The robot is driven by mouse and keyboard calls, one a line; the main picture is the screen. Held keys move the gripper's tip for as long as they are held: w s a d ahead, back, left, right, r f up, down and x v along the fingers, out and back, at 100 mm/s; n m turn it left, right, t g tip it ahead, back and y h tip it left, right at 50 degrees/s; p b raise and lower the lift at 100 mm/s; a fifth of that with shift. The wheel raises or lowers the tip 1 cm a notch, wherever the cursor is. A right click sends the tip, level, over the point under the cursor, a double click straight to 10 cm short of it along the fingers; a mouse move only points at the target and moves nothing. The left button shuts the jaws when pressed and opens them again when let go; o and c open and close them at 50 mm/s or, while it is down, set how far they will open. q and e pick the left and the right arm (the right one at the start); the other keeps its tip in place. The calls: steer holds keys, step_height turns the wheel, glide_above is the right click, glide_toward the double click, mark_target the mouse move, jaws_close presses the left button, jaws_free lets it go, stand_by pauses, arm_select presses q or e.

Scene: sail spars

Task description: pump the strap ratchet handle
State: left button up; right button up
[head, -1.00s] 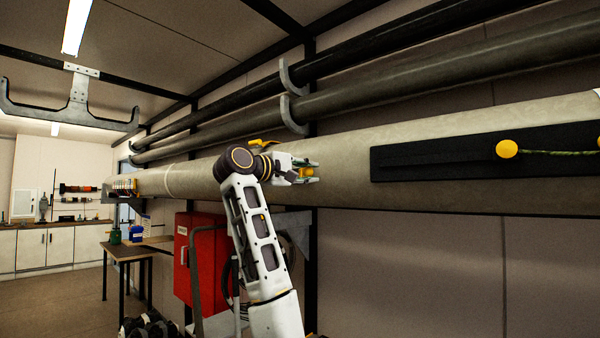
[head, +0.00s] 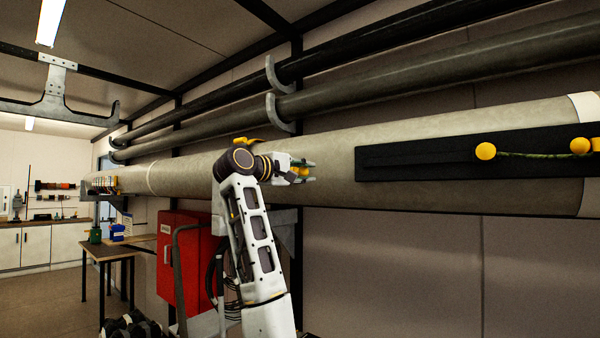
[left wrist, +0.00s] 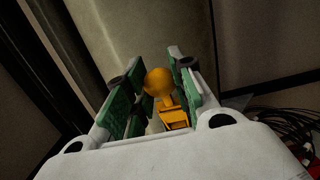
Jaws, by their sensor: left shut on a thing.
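My left gripper (head: 303,171) is at the side of the large pale spar (head: 330,150), its fingers pointing right along it in the head view. It is shut on the ratchet handle, whose yellow knob (left wrist: 158,82) shows between the green-padded fingers in the left wrist view. A yellow bracket-like part (left wrist: 174,118) lies just below the knob there. In the head view only a little yellow (head: 301,172) shows between the fingers. Another yellow piece (head: 246,141) shows on top of the spar behind my wrist. The strap and ratchet body are mostly hidden. My right gripper is out of view.
A black panel (head: 420,158) with yellow knobs (head: 486,151) and a green cord is on the spar to the right. Dark spars (head: 380,80) rest on hooks above. A red cabinet (head: 192,262) and a workbench (head: 112,250) stand lower left.

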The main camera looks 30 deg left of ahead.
arm_select(q)
steer(key=shift+w+d+p, duration=0.15)
steer(key=shift+w+d, duration=0.15)
steer(key=shift+w, duration=0.2)
steer(key=shift+w+d+p, duration=0.15)
steer(key=shift+w+d, duration=0.15)
steer(key=shift+w, duration=0.4)
steer(key=shift+w+d, duration=0.1)
steer(key=shift+w, duration=0.05)
steer(key=o, duration=0.5)
steer(key=shift+w, duration=0.1)
steer(key=shift+o, duration=0.8)
steer(key=shift+w+d, duration=0.15)
steer(key=o, duration=0.6)
steer(key=shift+a, duration=0.2)
steer(key=shift+s, duration=0.2)
steer(key=shift+s+a, duration=0.3)
steer(key=shift+s, duration=1.65)
steer(key=shift+s+a, duration=0.35)
steer(key=shift+s, duration=1.6)
steer(key=shift+s+a, duration=0.3)
steer(key=shift+s, duration=1.65)
